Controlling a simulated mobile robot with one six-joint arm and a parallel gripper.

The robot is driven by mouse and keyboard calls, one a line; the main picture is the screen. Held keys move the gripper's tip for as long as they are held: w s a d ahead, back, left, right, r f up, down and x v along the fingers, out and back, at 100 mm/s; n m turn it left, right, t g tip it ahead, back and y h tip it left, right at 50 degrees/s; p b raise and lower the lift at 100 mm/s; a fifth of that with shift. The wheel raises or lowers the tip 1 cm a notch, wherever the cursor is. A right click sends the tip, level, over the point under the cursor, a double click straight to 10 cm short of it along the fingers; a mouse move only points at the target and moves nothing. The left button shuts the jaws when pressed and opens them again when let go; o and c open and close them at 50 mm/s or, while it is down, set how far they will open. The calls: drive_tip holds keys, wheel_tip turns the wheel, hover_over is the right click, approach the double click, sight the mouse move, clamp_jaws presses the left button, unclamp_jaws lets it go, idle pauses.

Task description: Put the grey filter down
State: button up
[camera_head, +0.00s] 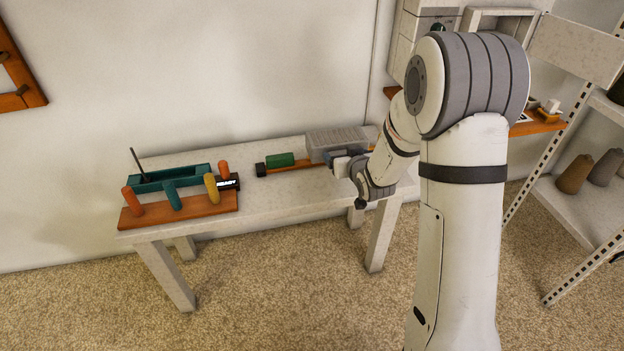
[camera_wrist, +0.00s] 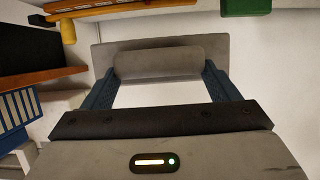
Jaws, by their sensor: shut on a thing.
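The grey filter (camera_head: 337,143) is a flat, ribbed grey block at the right end of the white table (camera_head: 270,200). My gripper (camera_head: 338,163) is shut on it from the front. In the wrist view the filter (camera_wrist: 200,52) spans across between the two blue fingers of my gripper (camera_wrist: 158,78), with a rounded grey bar at its middle. I cannot tell whether its underside touches the table or hangs just above it.
Left of the filter lies a wooden shuttle with a green bobbin (camera_head: 280,160). Further left stand an orange board (camera_head: 190,209) with several coloured pegs and a teal tray (camera_head: 150,184). A shelf rack (camera_head: 560,190) with cones stands right. The table's front middle is clear.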

wheel_tip(320, 180, down, 9)
drive_tip(key=shift+f+b, duration=0.2)
drive_tip(key=shift+b, duration=0.95)
drive_tip(key=shift+f, duration=0.15)
drive_tip(key=o, duration=1.1)
